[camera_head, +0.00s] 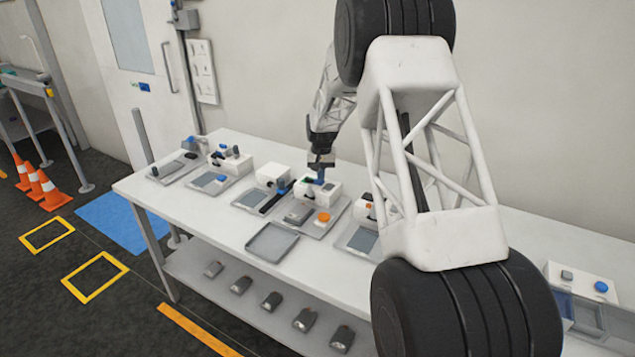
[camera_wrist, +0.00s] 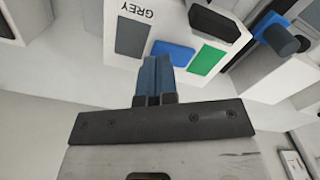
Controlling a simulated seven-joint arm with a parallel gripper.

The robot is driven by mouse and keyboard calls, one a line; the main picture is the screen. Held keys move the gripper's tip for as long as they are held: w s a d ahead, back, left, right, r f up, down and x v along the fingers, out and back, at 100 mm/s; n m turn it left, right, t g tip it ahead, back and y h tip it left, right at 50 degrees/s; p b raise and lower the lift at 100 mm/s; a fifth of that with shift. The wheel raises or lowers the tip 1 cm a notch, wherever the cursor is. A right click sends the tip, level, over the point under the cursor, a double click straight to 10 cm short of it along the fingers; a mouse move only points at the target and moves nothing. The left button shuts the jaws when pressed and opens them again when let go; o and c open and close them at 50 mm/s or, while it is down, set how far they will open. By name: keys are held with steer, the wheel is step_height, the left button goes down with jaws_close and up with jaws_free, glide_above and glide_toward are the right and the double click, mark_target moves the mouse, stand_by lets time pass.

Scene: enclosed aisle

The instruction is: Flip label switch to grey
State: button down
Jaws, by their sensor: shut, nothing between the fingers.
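A white box (camera_head: 325,192) stands on the table under my gripper (camera_head: 320,177). In the wrist view the box face (camera_wrist: 170,18) carries the word GREY beside a grey patch (camera_wrist: 132,38). A blue patch (camera_wrist: 172,53) and a green patch (camera_wrist: 207,60) are beside it. A raised dark piece (camera_wrist: 213,21), perhaps the switch, sits above the green patch; its setting is unclear. My gripper's blue fingers (camera_wrist: 156,68) are together and empty, just in front of the blue patch. I cannot tell whether they touch the box.
Other white device boxes with grey trays line the white table (camera_head: 215,225) on both sides. An orange button (camera_head: 323,217) and an empty grey tray (camera_head: 271,242) are in front of the box. A wall stands behind the table.

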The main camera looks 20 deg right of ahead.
steer(key=shift+f, duration=0.8)
stand_by(0.7)
steer(key=shift+r, duration=3.5)
steer(key=shift+r, duration=0.1)
